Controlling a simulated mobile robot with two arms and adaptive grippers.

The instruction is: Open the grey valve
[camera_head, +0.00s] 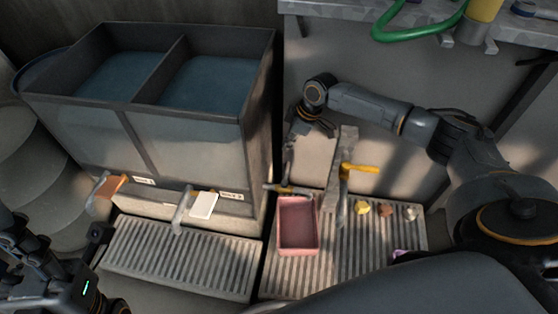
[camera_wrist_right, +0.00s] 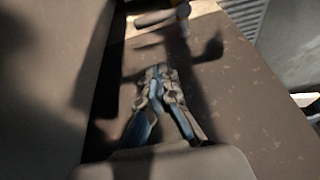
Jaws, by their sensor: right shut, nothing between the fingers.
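A pale grey-white valve handle (camera_head: 203,205) sits at the lower front of the twin tank, beside a grey spout (camera_head: 182,212); it is the closest match to the grey valve. My right gripper (camera_head: 318,122) is away from it, up and to the right, beside the tank and above the floor grate. In the wrist view its fingers (camera_wrist_right: 158,72) are shut and empty. A blurred grey pipe-like part (camera_wrist_right: 168,17) lies beyond the fingertips; I cannot tell whether it is a valve. My left gripper (camera_head: 60,275) is at the lower left, partly cut off, apart from the valve.
An orange-brown valve handle (camera_head: 112,186) is left on the same tank (camera_head: 185,125). A yellow-handled tap (camera_head: 360,168) stands right of a pink tray (camera_head: 298,246). Small items lie on the right grate (camera_head: 350,260). The left grate (camera_head: 180,260) is bare.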

